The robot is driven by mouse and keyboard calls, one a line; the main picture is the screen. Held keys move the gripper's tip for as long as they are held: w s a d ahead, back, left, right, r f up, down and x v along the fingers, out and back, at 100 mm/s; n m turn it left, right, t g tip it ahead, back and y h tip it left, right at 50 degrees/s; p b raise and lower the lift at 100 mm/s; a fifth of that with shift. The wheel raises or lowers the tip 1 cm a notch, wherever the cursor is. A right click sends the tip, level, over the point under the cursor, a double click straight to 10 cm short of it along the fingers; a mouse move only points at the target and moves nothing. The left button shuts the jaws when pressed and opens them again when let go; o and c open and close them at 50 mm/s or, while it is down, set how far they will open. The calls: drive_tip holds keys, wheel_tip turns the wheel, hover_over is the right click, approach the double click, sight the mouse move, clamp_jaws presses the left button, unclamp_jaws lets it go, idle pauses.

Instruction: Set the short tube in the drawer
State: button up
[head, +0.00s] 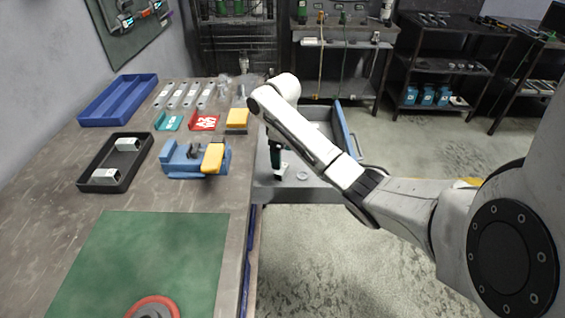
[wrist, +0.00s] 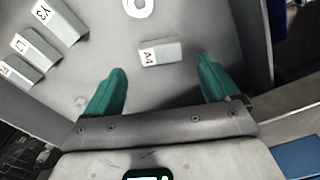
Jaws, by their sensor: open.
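A short pale tube marked A4 (wrist: 163,51) lies on the floor of the open grey drawer (head: 262,190). In the head view this tube (head: 281,169) shows just below my gripper (head: 276,157). My gripper is low inside the drawer. In the wrist view its green fingers (wrist: 162,66) are spread apart, with the tube in front of and between the tips. I see no finger touching it. Two similar short tubes sit in the black tray (head: 88,183) on the bench. My arm hides part of the drawer.
In the drawer, a pale ring (head: 302,176) and several marked grey pieces (wrist: 60,20) lie near the tube. The drawer walls stand close around my gripper. The bench holds a blue tray (head: 112,108), a blue vise-like fixture (head: 182,161) and a green mat (head: 140,255).

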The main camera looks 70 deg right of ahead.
wheel_tip(320, 180, up, 6)
drive_tip(key=shift+f+p, duration=0.15)
drive_tip(key=shift+p, duration=0.6)
